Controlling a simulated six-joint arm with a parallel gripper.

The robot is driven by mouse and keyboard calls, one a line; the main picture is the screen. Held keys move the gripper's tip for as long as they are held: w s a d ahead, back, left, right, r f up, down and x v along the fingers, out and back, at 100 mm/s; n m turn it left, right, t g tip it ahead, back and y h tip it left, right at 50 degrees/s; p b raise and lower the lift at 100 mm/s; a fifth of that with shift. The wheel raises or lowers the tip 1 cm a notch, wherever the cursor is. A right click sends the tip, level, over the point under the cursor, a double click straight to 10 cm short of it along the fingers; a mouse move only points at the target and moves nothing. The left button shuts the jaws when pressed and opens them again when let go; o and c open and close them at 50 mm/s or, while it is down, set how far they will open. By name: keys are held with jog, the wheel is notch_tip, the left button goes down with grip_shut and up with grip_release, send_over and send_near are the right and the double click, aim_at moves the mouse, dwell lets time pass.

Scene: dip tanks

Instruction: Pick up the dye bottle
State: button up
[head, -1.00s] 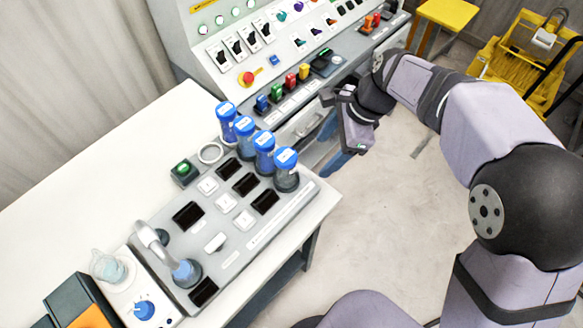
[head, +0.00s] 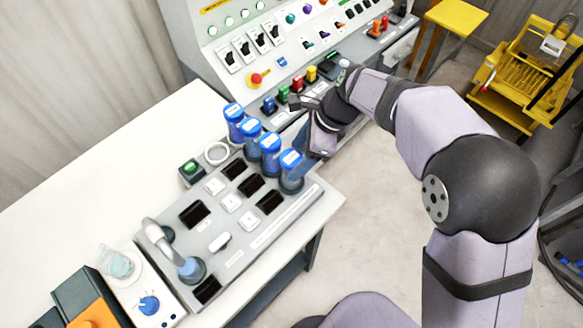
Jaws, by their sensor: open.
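Several blue-capped bottles with printed labels stand upright in a row at the back right of the grey dip panel: (head: 234,124) is the farthest and the nearest bottle (head: 291,171) is at the right end. A small translucent container (head: 117,263) with pale blue contents sits at the front left. I cannot tell from labels which one is the dye bottle. My gripper (head: 305,128) is open and empty, just right of the blue-capped row and close to its right-hand bottles. Its fingers are partly hidden by the wrist.
The grey panel (head: 270,234) has dark square wells and white switches. A curved grey spout (head: 156,232) rises at its front left. Behind the bottles stands a control console (head: 225,27) with coloured knobs. The white bench top (head: 110,180) at left is clear.

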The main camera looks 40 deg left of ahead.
jog(key=shift+p+x, duration=0.6)
jog(key=shift+x, duration=1.35)
jog(key=shift+s, duration=0.1)
jog(key=c, duration=1.1)
jog(key=shift+r, duration=0.1)
notch_tip(320, 180, up, 10)
jog(key=shift+b, duration=1.25)
